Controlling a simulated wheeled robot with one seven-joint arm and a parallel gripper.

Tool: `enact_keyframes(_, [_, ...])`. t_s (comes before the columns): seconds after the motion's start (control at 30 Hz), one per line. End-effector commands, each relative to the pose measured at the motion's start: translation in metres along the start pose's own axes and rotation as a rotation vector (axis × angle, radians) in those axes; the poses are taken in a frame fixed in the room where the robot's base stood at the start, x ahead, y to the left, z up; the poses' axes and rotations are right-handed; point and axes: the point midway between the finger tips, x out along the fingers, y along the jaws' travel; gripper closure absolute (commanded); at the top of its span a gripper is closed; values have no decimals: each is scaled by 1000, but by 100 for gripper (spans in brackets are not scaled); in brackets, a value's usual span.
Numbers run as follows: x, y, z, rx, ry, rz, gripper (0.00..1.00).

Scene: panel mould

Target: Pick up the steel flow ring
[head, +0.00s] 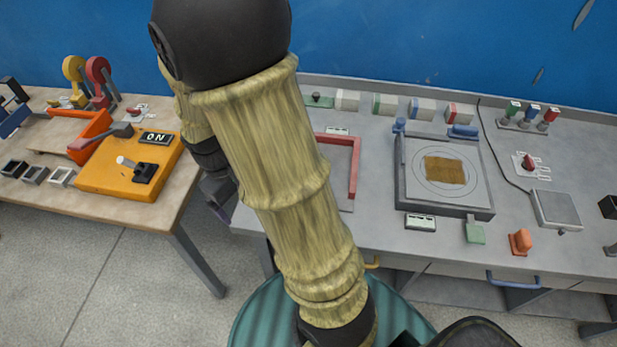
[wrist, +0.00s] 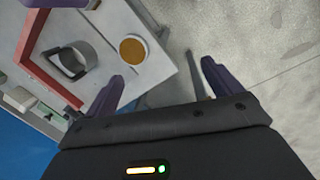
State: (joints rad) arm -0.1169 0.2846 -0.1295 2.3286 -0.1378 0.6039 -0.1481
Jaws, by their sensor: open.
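A grey, hollow, ring-like metal piece (wrist: 72,72), which looks like the steel flow ring, sits on the grey table in the wrist view, beside a red border (wrist: 30,50). In the head view my arm hides that spot. My gripper (wrist: 163,85) is open, with its two purple fingers apart and nothing between them. The ring lies to the left of the fingers in the wrist view, apart from them. In the head view my gripper (head: 220,208) shows partly behind my arm, near the left edge of the grey table.
A round amber disc (wrist: 132,48) lies near the table corner, beside the ring. The red border (head: 354,168) also shows in the head view. A square plate unit (head: 408,185) stands right of it. An orange box (head: 100,178) sits on the left table, across a gap.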

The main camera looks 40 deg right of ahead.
Motion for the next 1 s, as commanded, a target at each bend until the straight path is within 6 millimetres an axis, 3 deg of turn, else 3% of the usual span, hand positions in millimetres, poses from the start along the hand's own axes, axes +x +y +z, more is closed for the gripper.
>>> enact_keyframes(0.03, [18,6,-7,-46,-64,19,9])
enact_keyframes(0.2, [56,30,-21,-204,-285,94,9])
enact_keyframes(0.5, [106,72,-48,-460,-702,269,9])
enact_keyframes(0.73, [127,94,-78,-608,-1046,442,9])
enact_keyframes(1.0, [130,94,-110,-679,-1323,601,9])
